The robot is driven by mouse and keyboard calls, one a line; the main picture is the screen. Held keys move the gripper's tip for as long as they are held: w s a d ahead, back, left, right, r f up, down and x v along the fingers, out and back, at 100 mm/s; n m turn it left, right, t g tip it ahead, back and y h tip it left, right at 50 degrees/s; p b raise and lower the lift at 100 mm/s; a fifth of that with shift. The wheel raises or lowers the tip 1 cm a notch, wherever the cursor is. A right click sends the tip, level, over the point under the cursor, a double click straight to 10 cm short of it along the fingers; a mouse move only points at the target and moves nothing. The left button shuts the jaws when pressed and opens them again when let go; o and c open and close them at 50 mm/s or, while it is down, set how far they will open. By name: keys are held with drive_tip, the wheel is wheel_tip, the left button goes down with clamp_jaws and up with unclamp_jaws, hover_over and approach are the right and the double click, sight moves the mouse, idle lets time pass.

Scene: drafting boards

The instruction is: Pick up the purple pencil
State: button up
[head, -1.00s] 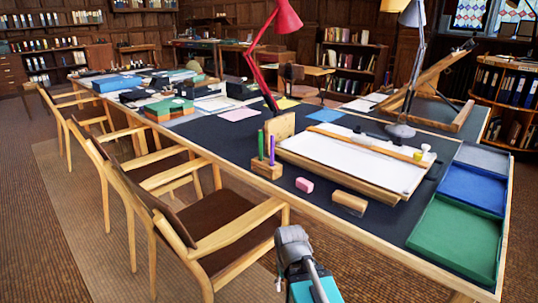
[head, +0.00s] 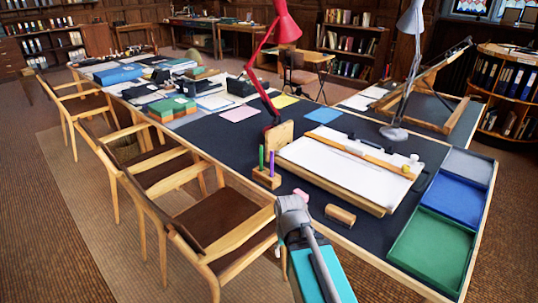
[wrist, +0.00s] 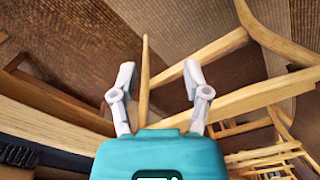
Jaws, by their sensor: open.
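The purple pencil (head: 271,163) stands upright in a small wooden holder (head: 267,179) near the desk's front edge. A green pencil (head: 261,157) stands just left of it. In the wrist view, my gripper (wrist: 158,82) has its two pale fingers spread wide, with nothing held between them. It is over the wooden chair parts and brown floor, and no pencil shows there. In the head view my arm rises from the bottom, in front of the desk and below the holder. My fingertips cannot be made out there.
A pink eraser (head: 301,195) and a wooden block (head: 340,215) lie right of the holder. A red lamp (head: 272,80) and a white drawing board (head: 350,170) stand behind. A chair (head: 220,220) is close left of my arm. Coloured trays (head: 432,246) line the right end.

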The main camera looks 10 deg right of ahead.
wheel_tip(320, 180, up, 16)
drive_tip(key=w+r+p, duration=0.1)
drive_tip(key=w+p, duration=0.1)
drive_tip(key=p, duration=1.3)
wheel_tip(320, 180, up, 12)
drive_tip(key=f+n+p, duration=0.1)
drive_tip(key=n+p, duration=1.1)
drive_tip(key=n, duration=0.5)
hover_over(272, 167)
drive_tip(key=shift+r, duration=0.25)
drive_tip(key=shift+w+n, duration=0.55)
drive_tip(key=shift+n, duration=0.15)
drive_tip(key=shift+f, duration=0.1)
wheel_tip(272, 167, down, 8)
drive_tip(key=b, duration=0.8)
drive_tip(key=shift+f+b, duration=0.2)
drive_tip(key=shift+b, duration=0.15)
